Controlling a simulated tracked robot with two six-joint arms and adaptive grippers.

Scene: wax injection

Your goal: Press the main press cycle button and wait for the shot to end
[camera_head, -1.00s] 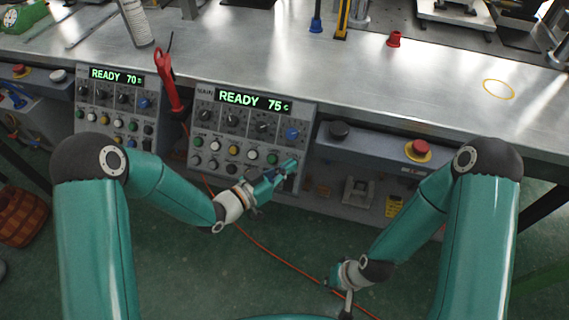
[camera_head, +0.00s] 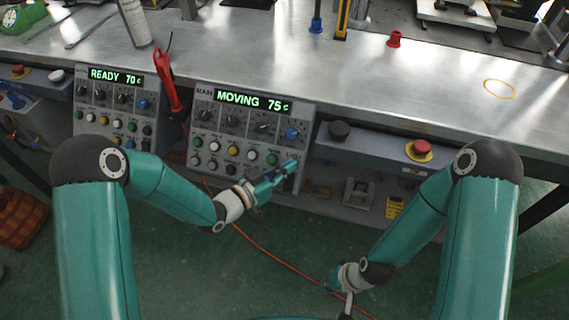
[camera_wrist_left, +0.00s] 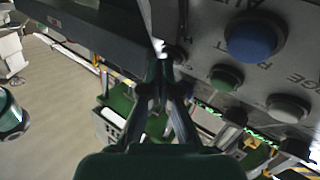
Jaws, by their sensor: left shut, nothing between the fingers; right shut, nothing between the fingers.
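The main press panel (camera_head: 205,120) faces me below the bench edge. Its display (camera_head: 252,101) reads "MOVING 75" in green. It carries several knobs, a blue knob (camera_head: 292,134) and rows of coloured buttons, with a green button (camera_head: 272,159) at the right. My left gripper (camera_head: 292,165) is shut and empty in front of the panel's lower right part; contact with a button is hidden. In the left wrist view, its fingertips (camera_wrist_left: 160,62) are beside the panel, near a blue knob (camera_wrist_left: 251,40) and a green button (camera_wrist_left: 226,78). My right gripper (camera_head: 345,312) is shut and empty, low over the floor.
A second panel (camera_head: 80,110) on the left reads "READY 70". A red emergency stop (camera_head: 421,147) and a black button (camera_head: 339,130) sit right of the main panel. A red-handled tool (camera_head: 168,85) hangs between the panels. An orange cable (camera_head: 265,246) crosses the floor.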

